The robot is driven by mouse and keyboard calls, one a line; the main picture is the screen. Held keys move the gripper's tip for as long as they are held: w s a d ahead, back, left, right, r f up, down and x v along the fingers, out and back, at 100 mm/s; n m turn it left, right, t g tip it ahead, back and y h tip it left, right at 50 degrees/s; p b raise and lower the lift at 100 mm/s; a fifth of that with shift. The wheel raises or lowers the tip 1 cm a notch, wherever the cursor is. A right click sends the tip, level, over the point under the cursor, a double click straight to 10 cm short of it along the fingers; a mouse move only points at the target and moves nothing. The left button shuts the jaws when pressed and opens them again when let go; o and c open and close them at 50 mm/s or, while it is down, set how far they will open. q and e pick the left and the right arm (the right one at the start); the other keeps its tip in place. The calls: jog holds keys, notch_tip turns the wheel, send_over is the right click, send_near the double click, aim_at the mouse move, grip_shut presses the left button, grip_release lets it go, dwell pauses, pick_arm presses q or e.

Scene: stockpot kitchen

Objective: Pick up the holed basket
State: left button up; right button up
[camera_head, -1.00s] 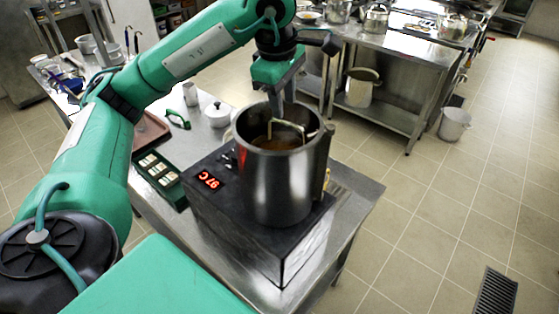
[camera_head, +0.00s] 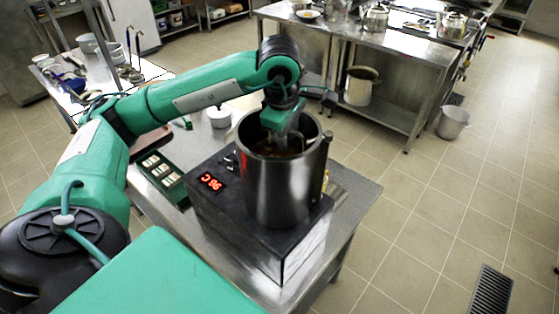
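A tall steel stockpot (camera_head: 272,190) stands on a black heater block with red lit digits. In the head view my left gripper (camera_head: 284,147) points down into the pot's mouth. Its fingertips are small and partly lost against the pot's inside, so I cannot tell whether they are open or shut. The holed basket is not clearly visible now; the pot's inside is dark with brownish content, and the basket's handle is hidden behind my gripper. My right gripper is not in view.
The heater block (camera_head: 225,210) sits on a steel table (camera_head: 350,205). A white lidded jar (camera_head: 219,116) and a green box with compartments (camera_head: 160,172) stand to the left. A second steel table (camera_head: 400,48) with pots is behind. A bucket (camera_head: 453,122) stands on the floor.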

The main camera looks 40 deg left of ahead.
pick_arm(q)
jog(key=shift+f, duration=0.1)
grip_shut()
jog(key=shift+r, duration=0.2)
